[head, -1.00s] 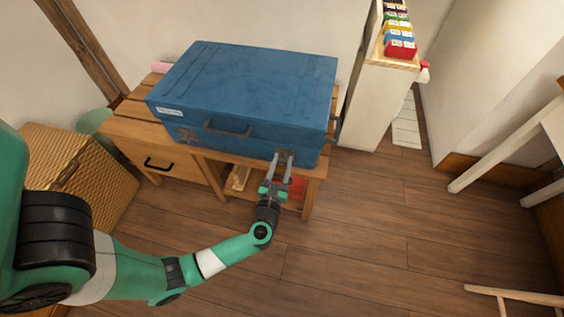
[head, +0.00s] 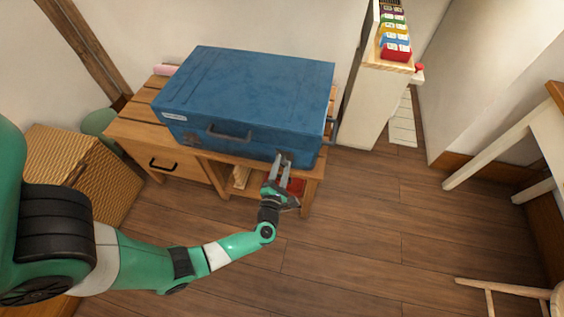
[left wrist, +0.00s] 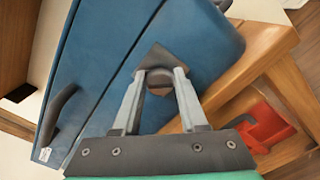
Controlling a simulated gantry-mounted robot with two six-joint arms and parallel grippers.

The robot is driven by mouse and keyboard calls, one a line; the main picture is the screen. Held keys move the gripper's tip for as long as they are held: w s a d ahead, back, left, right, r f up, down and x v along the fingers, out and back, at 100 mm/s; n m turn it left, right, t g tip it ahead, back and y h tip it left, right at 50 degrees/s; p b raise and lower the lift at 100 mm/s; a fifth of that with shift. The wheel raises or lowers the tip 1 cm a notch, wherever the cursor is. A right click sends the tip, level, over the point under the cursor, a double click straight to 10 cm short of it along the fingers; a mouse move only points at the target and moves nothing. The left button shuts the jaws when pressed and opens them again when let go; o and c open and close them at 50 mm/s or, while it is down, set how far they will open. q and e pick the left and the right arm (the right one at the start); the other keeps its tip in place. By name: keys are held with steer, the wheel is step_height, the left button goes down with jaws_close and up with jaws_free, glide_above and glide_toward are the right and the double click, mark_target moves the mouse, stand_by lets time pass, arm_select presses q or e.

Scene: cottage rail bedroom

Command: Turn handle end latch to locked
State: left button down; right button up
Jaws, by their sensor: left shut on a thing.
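A blue case (head: 250,90) lies flat with its lid shut on a wooden bench (head: 135,130). My left gripper (head: 284,158) is at the right end of the front. In the left wrist view, my left gripper (left wrist: 160,76) is shut on a dark round latch knob (left wrist: 158,86), one finger on each side. The knob's plate (left wrist: 155,57) sits as a tilted diamond. Part of the knob is hidden by the fingers. The right gripper is not in view.
A wicker box (head: 75,170) stands left of the bench. A white shelf (head: 375,110) with colourful boxes stands to the right. A red thing (left wrist: 264,127) is on the bench's lower shelf. The wooden floor (head: 370,220) ahead is clear.

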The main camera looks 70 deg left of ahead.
arm_select(q)
steer(key=m+p, duration=0.1)
steer(key=m, duration=0.3)
steer(key=shift+m+p, duration=0.3)
steer(key=shift+p, duration=0.1)
steer(key=shift+f+m+p, duration=0.1)
steer(key=shift+m+p, duration=0.5)
steer(key=shift+m, duration=1.3)
steer(key=shift+c, duration=2.4)
jaws_free()
steer(key=p+v, duration=0.2)
steer(key=v, duration=0.9)
steer(key=shift+s+d, duration=0.2)
steer(key=shift+d, duration=0.05)
